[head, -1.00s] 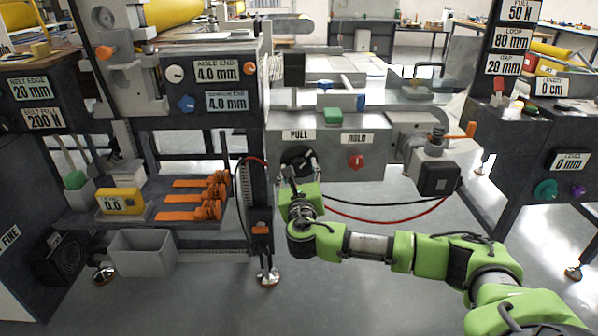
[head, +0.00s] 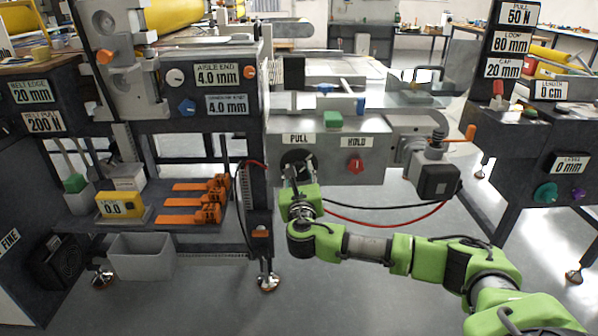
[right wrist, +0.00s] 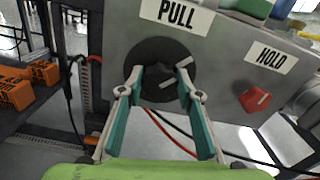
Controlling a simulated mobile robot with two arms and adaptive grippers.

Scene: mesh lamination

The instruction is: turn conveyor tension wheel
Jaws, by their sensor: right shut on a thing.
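The tension wheel is a round black knob (head: 297,156) under the PULL label (head: 299,138) on the grey conveyor box. It also shows in the right wrist view (right wrist: 166,58), with a white mark on its raised middle grip. My right gripper (head: 298,174) reaches up to it from below. In the right wrist view my right gripper (right wrist: 160,84) has its fingertips on either side of the raised grip, shut on it. The fingers hide part of the wheel in the head view. My left gripper is not in view.
A red HOLD knob (head: 356,167) sits right of the wheel, and a green button (head: 333,119) is on top of the box. A black motor block (head: 438,180) is at the right. Red and black cables hang below the box. Orange clamps (head: 207,203) lie on the left shelf.

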